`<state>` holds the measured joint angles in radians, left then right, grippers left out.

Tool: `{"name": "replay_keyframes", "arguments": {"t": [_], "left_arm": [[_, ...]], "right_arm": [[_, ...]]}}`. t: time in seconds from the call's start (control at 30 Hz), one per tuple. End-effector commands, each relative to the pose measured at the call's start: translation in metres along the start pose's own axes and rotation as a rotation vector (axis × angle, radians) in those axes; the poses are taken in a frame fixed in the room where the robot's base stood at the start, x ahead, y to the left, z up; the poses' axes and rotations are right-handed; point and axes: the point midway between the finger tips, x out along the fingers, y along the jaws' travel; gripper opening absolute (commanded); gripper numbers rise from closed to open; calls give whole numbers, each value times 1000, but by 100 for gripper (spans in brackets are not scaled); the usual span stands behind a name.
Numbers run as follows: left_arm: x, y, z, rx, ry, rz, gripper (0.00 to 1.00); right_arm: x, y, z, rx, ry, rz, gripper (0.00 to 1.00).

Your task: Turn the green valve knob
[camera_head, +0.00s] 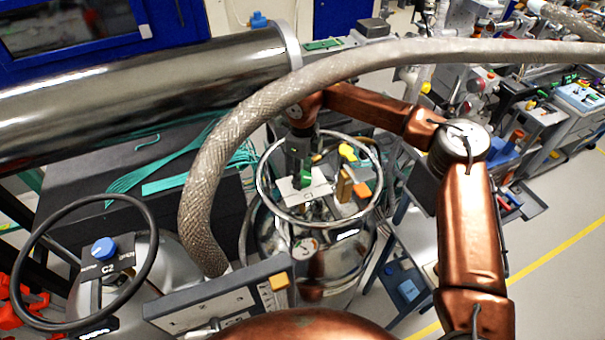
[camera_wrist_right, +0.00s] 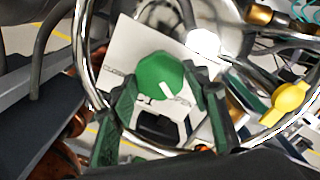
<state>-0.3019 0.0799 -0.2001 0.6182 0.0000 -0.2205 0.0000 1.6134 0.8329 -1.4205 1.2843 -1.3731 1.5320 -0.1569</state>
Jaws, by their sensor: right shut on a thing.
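The green valve knob (camera_wrist_right: 160,77) sits in front of a white plate in the right wrist view, with a short white mark on its face. In the head view a bit of the knob (camera_head: 306,180) shows below my right gripper (camera_head: 302,172), inside the metal ring on top of a steel vessel. My right gripper's green-tipped fingers (camera_wrist_right: 163,88) stand on either side of the knob in the wrist view, shut on it. The knob's far side is hidden. My left gripper is not in view.
The steel vessel's ring (camera_head: 262,180) surrounds the knob closely. A thick braided hose (camera_head: 205,190) arches overhead. A second vessel's black ring (camera_head: 150,225) stands at left. Open floor lies at right.

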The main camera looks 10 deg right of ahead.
Motion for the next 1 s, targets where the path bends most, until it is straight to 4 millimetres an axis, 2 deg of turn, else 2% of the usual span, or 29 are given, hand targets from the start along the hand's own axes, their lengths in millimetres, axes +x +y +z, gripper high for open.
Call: {"name": "replay_keyframes", "arguments": {"t": [0.37,1.0], "left_arm": [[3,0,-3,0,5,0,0],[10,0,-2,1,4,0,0]], "right_arm": [[0,0,1,182,-2,-1,19],[-1,0,1,782,-4,0,19]]}}
